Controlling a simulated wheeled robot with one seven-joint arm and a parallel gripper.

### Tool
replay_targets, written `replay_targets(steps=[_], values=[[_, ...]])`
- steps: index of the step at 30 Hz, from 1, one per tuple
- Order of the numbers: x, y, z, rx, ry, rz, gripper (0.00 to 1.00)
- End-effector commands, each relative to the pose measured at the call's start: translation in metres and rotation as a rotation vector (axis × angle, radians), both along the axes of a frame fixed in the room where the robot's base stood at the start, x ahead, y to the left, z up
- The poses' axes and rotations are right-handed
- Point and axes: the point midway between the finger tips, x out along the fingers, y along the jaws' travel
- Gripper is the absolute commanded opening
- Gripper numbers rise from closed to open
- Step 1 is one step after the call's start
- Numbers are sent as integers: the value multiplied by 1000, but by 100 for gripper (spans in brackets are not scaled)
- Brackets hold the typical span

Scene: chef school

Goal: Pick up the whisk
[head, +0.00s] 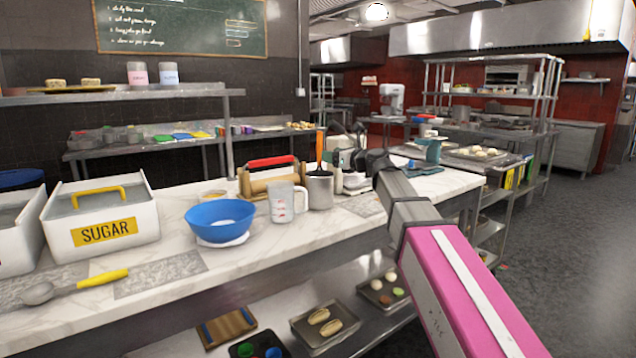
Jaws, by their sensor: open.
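I cannot clearly make out a whisk. An orange-handled utensil (320,145) stands upright in a metal canister (320,189) on the marble counter (285,240); its lower end is hidden inside, so I cannot tell its kind. My arm reaches in from the lower right. My gripper (343,158) is at its far end, just right of the canister and utensil, small and dark against the clutter. It is open, with nothing seen held in it. A yellow-handled utensil with a grey scoop-like end (75,287) lies at the counter's left.
A clear measuring jug (284,202) and a blue bowl (219,220) on a scale stand left of the canister. A red-handled wooden holder (270,180) is behind. A sugar bin (102,222) is at left. The counter's front middle is clear.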

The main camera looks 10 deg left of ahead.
Motion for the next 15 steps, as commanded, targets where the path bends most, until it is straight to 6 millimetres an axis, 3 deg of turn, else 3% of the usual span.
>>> replay_targets(steps=[15], values=[[23,51,-1,0,-1,1,55]])
